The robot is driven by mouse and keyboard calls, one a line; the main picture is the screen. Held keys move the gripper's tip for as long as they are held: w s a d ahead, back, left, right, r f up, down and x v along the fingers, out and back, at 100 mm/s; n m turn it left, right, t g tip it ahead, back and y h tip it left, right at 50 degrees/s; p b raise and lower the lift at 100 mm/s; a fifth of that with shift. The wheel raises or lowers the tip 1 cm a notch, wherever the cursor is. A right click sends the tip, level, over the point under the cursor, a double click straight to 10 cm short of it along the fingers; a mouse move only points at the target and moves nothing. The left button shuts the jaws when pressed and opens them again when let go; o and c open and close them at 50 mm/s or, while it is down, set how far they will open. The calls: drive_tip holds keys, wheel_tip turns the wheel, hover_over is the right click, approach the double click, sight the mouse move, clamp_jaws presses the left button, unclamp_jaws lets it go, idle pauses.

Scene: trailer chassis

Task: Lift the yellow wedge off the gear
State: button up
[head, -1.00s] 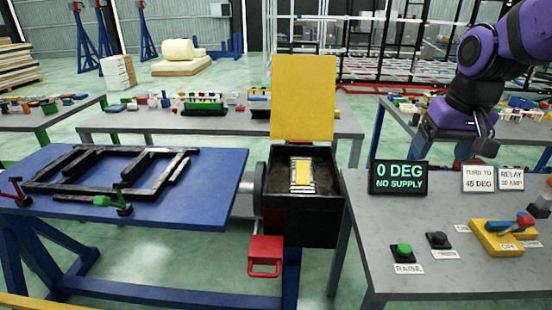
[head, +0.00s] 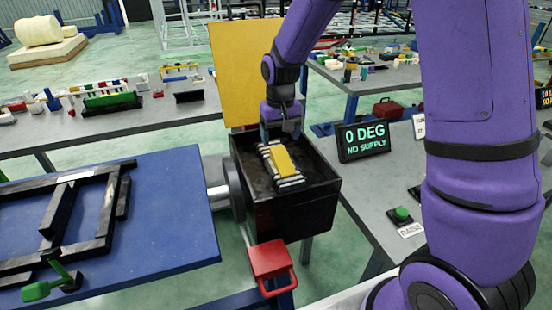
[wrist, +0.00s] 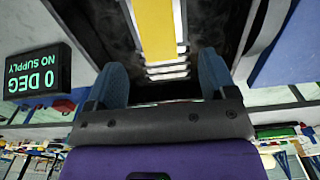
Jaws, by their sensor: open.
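The yellow wedge (head: 284,161) is a flat bar lying on the light-and-dark striped gear (head: 291,181) inside the open black box (head: 295,212). My gripper (head: 281,132) is over the far side of the box, just beyond the wedge's far end, and empty. In the wrist view the fingers of my gripper (wrist: 162,85) are spread apart. The yellow wedge (wrist: 155,30) and the gear's pale teeth (wrist: 167,72) show between and ahead of them. I cannot tell the exact height of the fingers above the gear.
A yellow panel (head: 236,75) stands upright behind the box. A red handle (head: 272,262) sticks out in front. A blue table (head: 150,235) with a black frame is on the left. A display reading "0 DEG NO SUPPLY" (head: 364,138) stands on the grey table at right.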

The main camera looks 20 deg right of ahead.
sight(281, 156)
drive_tip(key=shift+s+d+f, duration=0.1)
drive_tip(key=shift+d+f, duration=0.05)
drive_tip(key=shift+f, duration=3.6)
drive_tip(key=c, duration=1)
